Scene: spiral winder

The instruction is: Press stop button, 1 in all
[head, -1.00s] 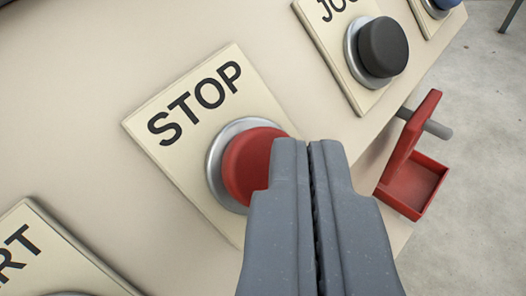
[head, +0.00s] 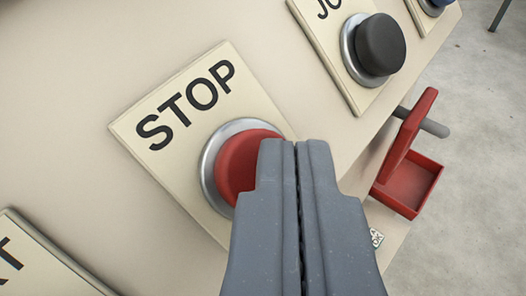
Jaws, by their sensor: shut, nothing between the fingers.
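The red stop button (head: 238,160) sits in a silver ring on a cream plate lettered STOP (head: 186,105), on a beige panel. My gripper (head: 289,146) is shut and empty, with its grey fingers side by side. Its fingertips overlap the right part of the red button in the view and hide its lower right side. I cannot tell whether the tips touch the button or are just in front of it.
A black button (head: 379,45) on a JOG plate is at the upper right, with a blue button (head: 437,3) beyond it. Part of another lettered plate (head: 40,265) shows at lower left. A red open box (head: 409,183) hangs beside the panel at right, over grey floor.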

